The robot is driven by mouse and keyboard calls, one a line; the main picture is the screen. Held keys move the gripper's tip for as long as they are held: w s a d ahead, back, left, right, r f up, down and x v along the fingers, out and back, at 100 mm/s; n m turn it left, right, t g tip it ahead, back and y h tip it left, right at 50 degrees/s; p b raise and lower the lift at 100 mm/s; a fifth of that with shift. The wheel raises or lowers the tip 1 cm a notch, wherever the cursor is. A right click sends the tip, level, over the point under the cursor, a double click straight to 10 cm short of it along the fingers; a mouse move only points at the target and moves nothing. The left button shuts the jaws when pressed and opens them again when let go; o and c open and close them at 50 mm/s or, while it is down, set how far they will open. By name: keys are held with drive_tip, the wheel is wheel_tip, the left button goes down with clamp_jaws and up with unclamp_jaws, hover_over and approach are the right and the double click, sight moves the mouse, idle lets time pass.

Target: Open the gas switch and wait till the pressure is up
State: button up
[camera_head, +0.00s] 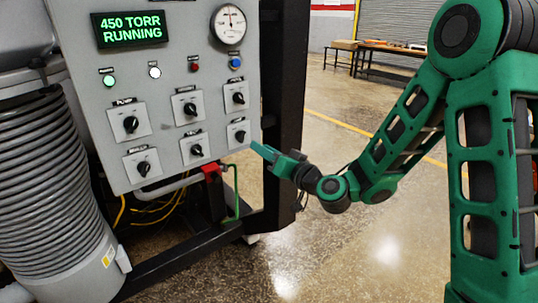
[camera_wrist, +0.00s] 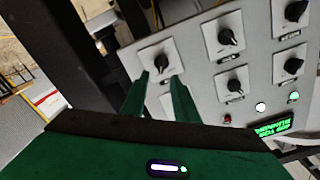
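The grey control panel (camera_head: 166,70) carries several black rotary switches on square plates. Their labels are too small to read surely, so I cannot tell which is the gas switch. My gripper (camera_head: 257,147) is just to the lower right of the bottom-right switch (camera_head: 240,135). In the wrist view my gripper (camera_wrist: 160,76) is open, its two green fingers apart and empty. That switch's knob (camera_wrist: 162,62) shows just beyond and between the fingertips; contact is not visible. The green display (camera_head: 132,29) reads "450 TORR RUNNING". The round dial gauge (camera_head: 229,24) is at the panel's top right.
Indicator lights (camera_head: 154,72) and a blue button (camera_head: 235,62) sit above the switches. A black frame post (camera_head: 285,100) stands right of the panel. A red part (camera_head: 211,173) and a green pipe (camera_head: 236,193) are below it. Open floor lies to the right.

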drive_tip(key=shift+v, duration=1.25)
drive_tip(key=s+d+f+n+g+h, duration=0.1)
drive_tip(key=s+d+f+g+h, duration=0.25)
drive_tip(key=s+d, duration=0.5)
drive_tip(key=s+d+f+n+g+h, duration=0.1)
drive_tip(key=s+d+f+g+h, duration=0.3)
drive_tip(key=d, duration=0.8)
drive_tip(key=s+d+m+g, duration=0.2)
drive_tip(key=s+d, duration=0.3)
drive_tip(key=s, duration=0.3)
drive_tip(key=s+d+r+m+g+h, duration=0.1)
drive_tip(key=s+d+m+g, duration=0.2)
drive_tip(key=s, duration=0.5)
drive_tip(key=s+d+r+m+g+h, duration=0.1)
drive_tip(key=s+d+m+g, duration=0.1)
drive_tip(key=s+d+m, duration=0.2)
drive_tip(key=s+d, duration=0.3)
drive_tip(key=s, duration=0.2)
drive_tip(key=shift+r+g, duration=0.15)
drive_tip(key=shift+g, duration=0.2)
